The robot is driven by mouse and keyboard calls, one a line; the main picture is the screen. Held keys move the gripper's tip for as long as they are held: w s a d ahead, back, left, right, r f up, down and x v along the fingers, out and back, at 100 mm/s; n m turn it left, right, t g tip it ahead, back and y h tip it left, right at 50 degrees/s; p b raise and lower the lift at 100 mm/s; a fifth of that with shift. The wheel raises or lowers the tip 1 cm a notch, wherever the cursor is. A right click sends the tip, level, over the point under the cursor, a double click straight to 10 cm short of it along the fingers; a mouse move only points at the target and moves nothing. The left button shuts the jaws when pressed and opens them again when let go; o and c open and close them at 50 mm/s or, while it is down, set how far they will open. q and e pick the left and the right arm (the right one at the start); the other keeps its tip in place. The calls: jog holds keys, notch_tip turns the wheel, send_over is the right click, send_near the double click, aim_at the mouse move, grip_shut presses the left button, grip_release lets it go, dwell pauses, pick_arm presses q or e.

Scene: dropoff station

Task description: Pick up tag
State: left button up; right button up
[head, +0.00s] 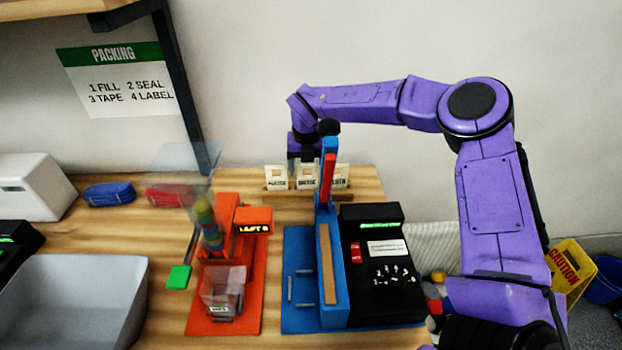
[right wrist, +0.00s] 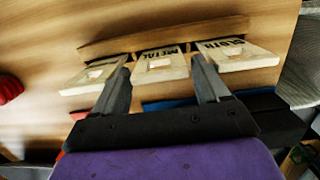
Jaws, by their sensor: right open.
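Three cream tags stand in a row in a wooden holder (head: 290,193) at the back of the table. In the right wrist view the middle tag (right wrist: 160,68) reads METAL and the right tag (right wrist: 236,55) reads CLOTH. The left tag (right wrist: 92,75) has lettering too oblique to read. My right gripper (head: 307,160) is above the holder, pointing down. In the right wrist view its open fingers (right wrist: 163,72) lie either side of the METAL tag, with nothing clamped; whether they touch it I cannot tell. My left gripper is not in view.
A blue stand (head: 329,160) with a red strip rises just in front of my right gripper, beside a black labelled machine (head: 375,222). An orange device (head: 245,295) stands left of it. A grey bin (head: 125,300) is at the front left.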

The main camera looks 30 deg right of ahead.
aim_at(307, 176)
jog(key=f, duration=0.1)
jog(key=f+p, duration=0.1)
jog(key=f, duration=0.2)
jog(key=shift+w+d, duration=0.25)
jog(key=shift+f, duration=0.2)
jog(key=c, duration=0.8)
notch_tip(307, 176, up, 18)
jog(key=b, duration=0.3)
